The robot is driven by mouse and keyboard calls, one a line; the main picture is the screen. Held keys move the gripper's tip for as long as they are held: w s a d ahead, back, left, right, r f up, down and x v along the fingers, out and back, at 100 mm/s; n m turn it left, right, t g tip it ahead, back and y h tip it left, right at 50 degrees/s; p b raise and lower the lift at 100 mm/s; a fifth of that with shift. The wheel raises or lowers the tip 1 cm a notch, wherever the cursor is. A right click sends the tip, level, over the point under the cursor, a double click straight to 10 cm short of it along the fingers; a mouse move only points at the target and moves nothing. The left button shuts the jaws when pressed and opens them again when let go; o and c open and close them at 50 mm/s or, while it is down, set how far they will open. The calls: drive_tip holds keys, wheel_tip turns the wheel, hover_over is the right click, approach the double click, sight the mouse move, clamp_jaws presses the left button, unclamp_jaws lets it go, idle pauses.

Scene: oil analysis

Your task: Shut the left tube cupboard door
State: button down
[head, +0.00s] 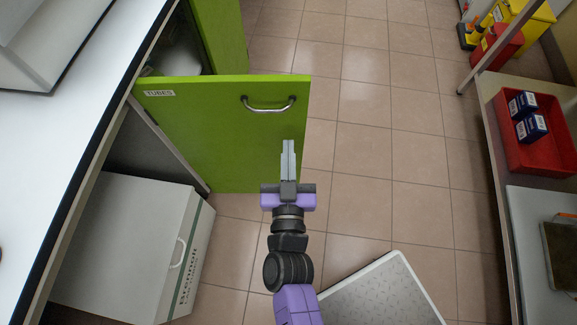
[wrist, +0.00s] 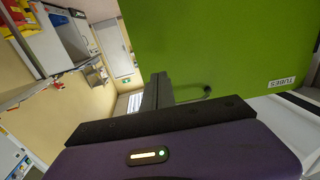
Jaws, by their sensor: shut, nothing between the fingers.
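The green cupboard door labelled TUBES (head: 210,130) stands wide open, sticking out from the bench front into the aisle. Its silver bar handle (head: 268,105) is near the top free edge. The door also fills the upper right of the wrist view (wrist: 225,45), with the handle partly hidden behind my fingers. My gripper (head: 288,143) is shut and empty, in front of the door's face near its free edge and below the handle. I cannot tell whether the fingertips touch the door. A second green door (head: 222,35) stands open behind it. The cupboard inside is mostly hidden.
The white bench top (head: 60,120) runs along the left, with a white box-shaped unit (head: 135,245) under it. A shelf on the right holds a red tray (head: 535,130) with blue boxes. Yellow and red containers stand at the far right.

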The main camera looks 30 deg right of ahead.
sight(288, 118)
drive_tip(key=x, duration=0.6)
idle(0.3)
